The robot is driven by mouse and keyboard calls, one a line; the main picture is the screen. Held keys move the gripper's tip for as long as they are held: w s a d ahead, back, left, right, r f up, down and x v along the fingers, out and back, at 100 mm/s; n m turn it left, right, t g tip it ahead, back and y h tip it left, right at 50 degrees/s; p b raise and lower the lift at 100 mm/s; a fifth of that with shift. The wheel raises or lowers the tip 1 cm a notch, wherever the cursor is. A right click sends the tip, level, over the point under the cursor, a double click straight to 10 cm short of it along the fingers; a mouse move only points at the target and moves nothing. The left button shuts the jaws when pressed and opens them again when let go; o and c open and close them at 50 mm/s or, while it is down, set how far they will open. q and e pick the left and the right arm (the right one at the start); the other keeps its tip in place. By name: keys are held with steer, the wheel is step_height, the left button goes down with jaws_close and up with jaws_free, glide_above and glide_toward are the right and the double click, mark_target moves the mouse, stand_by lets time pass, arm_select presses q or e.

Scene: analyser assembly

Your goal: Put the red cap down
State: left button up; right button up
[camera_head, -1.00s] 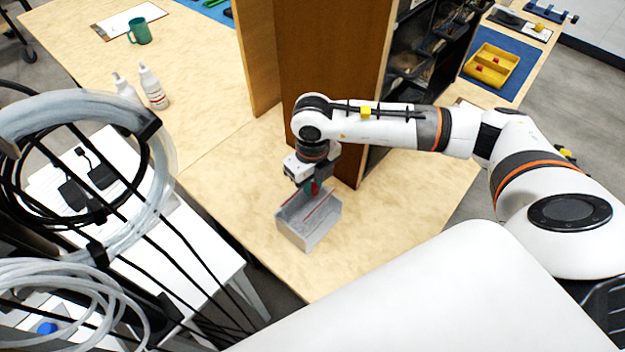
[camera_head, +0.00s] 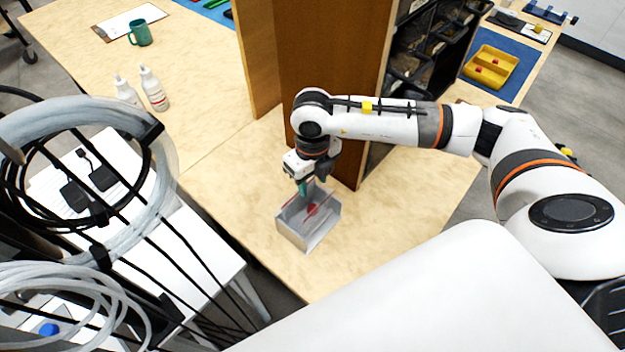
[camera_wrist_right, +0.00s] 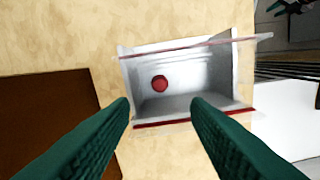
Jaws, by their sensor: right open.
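The red cap (camera_wrist_right: 160,84) lies inside a grey open box (camera_wrist_right: 185,105), on its floor toward the left in the right wrist view. In the head view the cap (camera_head: 311,209) shows as a small red spot inside the box (camera_head: 308,238), which stands on the wooden table. My right gripper (camera_head: 303,189) is above the box's back edge. Its green fingers (camera_wrist_right: 160,115) are spread apart with nothing between them, and the cap is apart from them. My left gripper is not in view.
A brown wooden panel (camera_head: 335,80) stands close behind my right gripper. Coiled clear tubing (camera_head: 150,190) and black cables are at the left. Two white bottles (camera_head: 153,88) and a green mug (camera_head: 140,32) stand farther back. The table right of the box is clear.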

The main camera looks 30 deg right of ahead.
step_height(320, 180, up, 11)
steer(key=b, duration=0.1)
steer(key=shift+b, duration=0.4)
steer(key=shift+f, duration=0.1)
